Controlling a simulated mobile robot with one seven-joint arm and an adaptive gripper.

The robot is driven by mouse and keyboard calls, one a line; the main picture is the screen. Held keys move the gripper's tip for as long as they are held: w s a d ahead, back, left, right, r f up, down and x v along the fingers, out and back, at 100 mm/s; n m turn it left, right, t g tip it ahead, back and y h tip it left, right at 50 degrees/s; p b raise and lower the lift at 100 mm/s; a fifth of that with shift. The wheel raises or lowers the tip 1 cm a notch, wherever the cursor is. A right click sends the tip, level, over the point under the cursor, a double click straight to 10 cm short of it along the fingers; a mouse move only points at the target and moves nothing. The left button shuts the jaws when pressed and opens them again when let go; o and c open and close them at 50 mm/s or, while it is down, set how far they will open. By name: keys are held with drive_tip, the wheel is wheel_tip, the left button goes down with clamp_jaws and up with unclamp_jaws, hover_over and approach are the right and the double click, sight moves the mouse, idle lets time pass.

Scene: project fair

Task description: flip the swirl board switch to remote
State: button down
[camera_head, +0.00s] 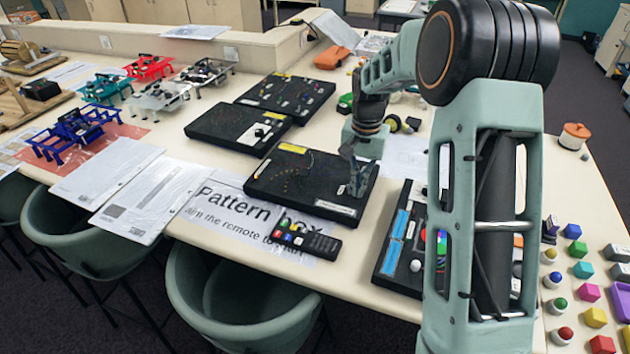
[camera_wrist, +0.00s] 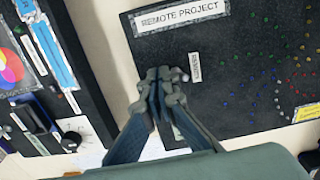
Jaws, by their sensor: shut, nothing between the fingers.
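A flat black board (camera_head: 285,197) with an arc of small coloured dots lies near the table's front edge, under my gripper; I take it for the swirl board. In the wrist view the same board (camera_wrist: 225,60) shows scattered coloured dots and a white label (camera_wrist: 181,18) reading "REMOTE PROJECT". My gripper (camera_head: 356,192) is shut and empty, pointing down over the board's right end. In the wrist view its fingertips (camera_wrist: 163,84) are beside a small white label (camera_wrist: 195,67). The switch cannot be made out; the fingers may hide it. I cannot tell whether they touch the board.
A black remote control (camera_head: 306,241) lies in front on a "Pattern box" sheet (camera_head: 228,212). A panel with coloured parts (camera_head: 391,255) stands close on the right. Two more black boards (camera_head: 238,127) (camera_head: 287,95) lie behind. Coloured blocks (camera_head: 590,293) are at the far right.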

drive_tip(key=shift+s+d+r+p, duration=0.1)
drive_tip(key=shift+d+r+p, duration=0.05)
drive_tip(key=shift+r+p, duration=1.4)
drive_tip(key=shift+d+r+p, duration=0.15)
drive_tip(key=shift+r+p, duration=0.75)
drive_tip(key=shift+r, duration=1.1)
